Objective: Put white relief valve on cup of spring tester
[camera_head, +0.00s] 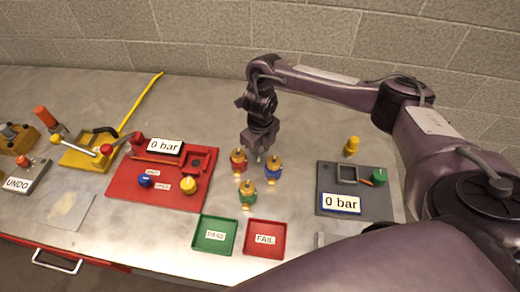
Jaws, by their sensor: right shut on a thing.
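My right gripper (260,146) points down over the middle of the table, just behind the group of small valves. It is shut on a small pale piece, probably the white relief valve (258,158), which is mostly hidden by the jaws. A yellow lever device (82,156) stands at the left. My left gripper is not in view.
A red panel (125,188) with a "0 bar" display lies left of the valves. A grey panel (330,181), also "0 bar", lies right, with a yellow piece (352,146) behind. Green PASS (215,248) and red FAIL (263,252) trays lie in front. The table's back middle is clear.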

